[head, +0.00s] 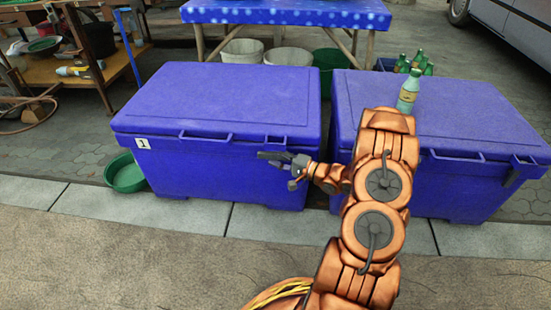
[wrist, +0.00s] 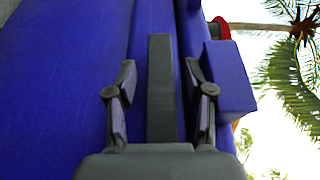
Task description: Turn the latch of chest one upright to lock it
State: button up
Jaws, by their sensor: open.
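Chest one (head: 225,100) is the blue chest at left in the head view, with a white "1" label (head: 142,142) and its lid down. Its latch (wrist: 160,95) is a dark grey bar at the front; in the head view it lies about level near the chest's right front. My gripper (head: 292,163) reaches to the chest's front from the right. In the wrist view my gripper (wrist: 160,75) is open, one finger on each side of the latch. A gap shows between the bar and each finger. The latch's pivot is not clear.
A green bowl (head: 125,175) sits left of chest one. A table with a blue cloth (head: 290,13) is behind. The pavement in front is open.

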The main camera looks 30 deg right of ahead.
grip_shut()
dwell(0.5)
